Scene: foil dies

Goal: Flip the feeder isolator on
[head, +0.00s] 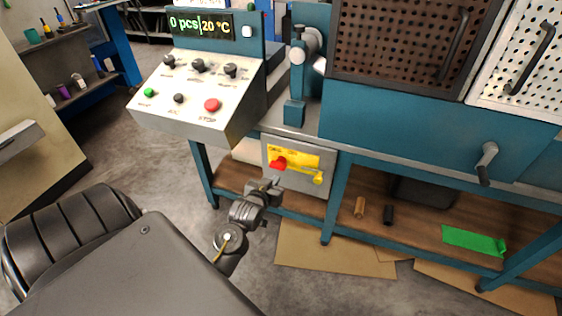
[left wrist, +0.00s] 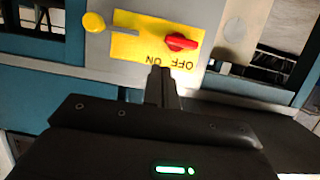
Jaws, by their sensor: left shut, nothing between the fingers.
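The isolator is a grey box (head: 296,184) on the blue bench frame, below the sloped control panel. Its yellow plate (head: 305,159) carries a red handle (head: 278,163) at the left and a yellow knob (head: 318,178) at the lower right. In the left wrist view the plate (left wrist: 135,50) appears upside down with OFF and ON lettering, the red handle (left wrist: 180,42) and the yellow knob (left wrist: 93,22). My left gripper (head: 268,184) is shut and empty, just below the red handle and seemingly apart from it. Its closed fingers (left wrist: 163,82) point at the plate's lettered edge. My right gripper is out of view.
The control panel (head: 190,100) with knobs and a red stop button (head: 212,105) overhangs above left. A blue bench leg (head: 337,200) stands right of the box. A lower shelf (head: 430,224) holds small cylinders and green material. Cardboard (head: 330,252) lies on the floor.

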